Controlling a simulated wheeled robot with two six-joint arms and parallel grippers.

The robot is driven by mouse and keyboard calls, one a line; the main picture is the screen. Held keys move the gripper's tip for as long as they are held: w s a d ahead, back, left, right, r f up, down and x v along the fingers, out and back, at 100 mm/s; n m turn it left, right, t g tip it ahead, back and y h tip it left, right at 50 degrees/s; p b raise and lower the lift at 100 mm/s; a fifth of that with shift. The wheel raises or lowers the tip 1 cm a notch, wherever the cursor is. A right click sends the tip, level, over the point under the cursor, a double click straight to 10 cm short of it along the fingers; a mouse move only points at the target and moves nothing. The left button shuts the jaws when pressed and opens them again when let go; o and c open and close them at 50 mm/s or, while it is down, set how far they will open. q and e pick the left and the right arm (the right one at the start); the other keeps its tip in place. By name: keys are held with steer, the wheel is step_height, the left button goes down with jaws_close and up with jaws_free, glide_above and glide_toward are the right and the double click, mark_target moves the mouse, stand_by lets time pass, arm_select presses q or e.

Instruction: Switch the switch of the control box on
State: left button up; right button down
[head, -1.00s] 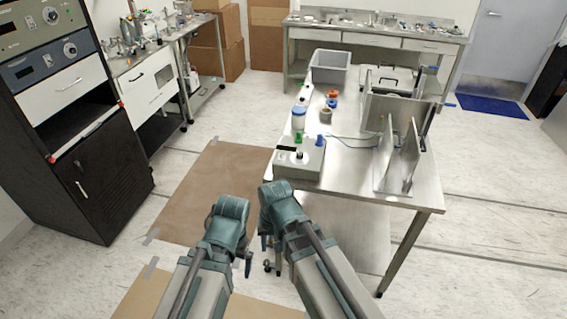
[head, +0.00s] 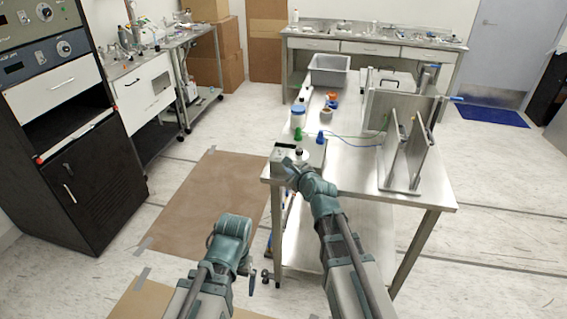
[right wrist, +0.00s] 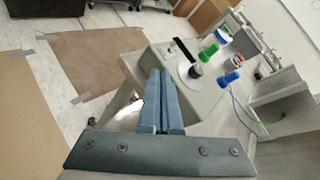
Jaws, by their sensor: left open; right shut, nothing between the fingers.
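The control box (head: 317,152) is a pale grey box at the front left corner of the steel table, partly hidden by my right arm in the head view. In the right wrist view the control box (right wrist: 208,95) shows a round black knob (right wrist: 195,71) on a light disc, and a dark slot beside it. My right gripper (right wrist: 160,72) is shut and empty, its tips over the near part of the box, short of the knob. I cannot tell whether it touches. My left gripper (head: 257,278) is open, low, left of the table.
Green (right wrist: 208,52) and blue (right wrist: 229,79) connectors stand on the box's far side, with cables leading off. A white, blue-lidded jar (head: 298,117) and a grey bin (head: 330,70) stand farther back. Upright metal plates (head: 402,155) stand at the right.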

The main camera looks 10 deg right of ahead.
mark_target(280, 153)
steer(key=shift+w+d+r+m+t, duration=0.15)
steer(key=shift+w+d+m, duration=0.05)
steer(key=shift+d+m, duration=0.2)
steer(key=shift+w+d+r+m+t, duration=0.15)
steer(key=shift+w+d+m, duration=0.1)
steer(key=shift+m, duration=0.25)
steer(key=b+x, duration=0.3)
steer(key=x, duration=0.7)
steer(key=shift+d+b, duration=0.15)
steer(key=shift+b, duration=0.15)
